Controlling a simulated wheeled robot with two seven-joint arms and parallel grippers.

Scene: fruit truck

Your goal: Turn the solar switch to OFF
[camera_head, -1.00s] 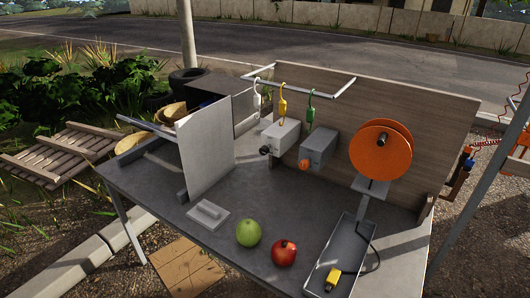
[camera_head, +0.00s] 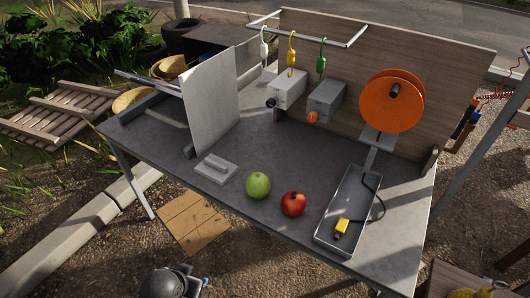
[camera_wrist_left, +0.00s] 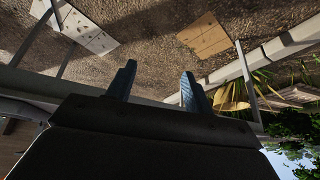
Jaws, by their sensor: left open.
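Two grey boxes stand on the table against the wooden back panel in the head view. The left box (camera_head: 289,89) has a black knob (camera_head: 271,103) on its front. No readable label shows which is the solar switch, and the knob settings are too small to tell. My left gripper (camera_wrist_left: 157,80) is open and empty in the left wrist view, its two blue-grey fingers apart over the ground. A dark part of my arm shows at the bottom of the head view, far from both boxes. My right gripper is not in view.
On the table (camera_head: 150,150) are a green apple (camera_head: 258,186), a red apple (camera_head: 293,204), a grey block (camera_head: 215,169), an upright pale board (camera_head: 211,103), an orange reel (camera_head: 391,101) and a metal tray (camera_head: 324,238) with a yellow plug (camera_head: 341,228). Coloured hooks hang above the boxes.

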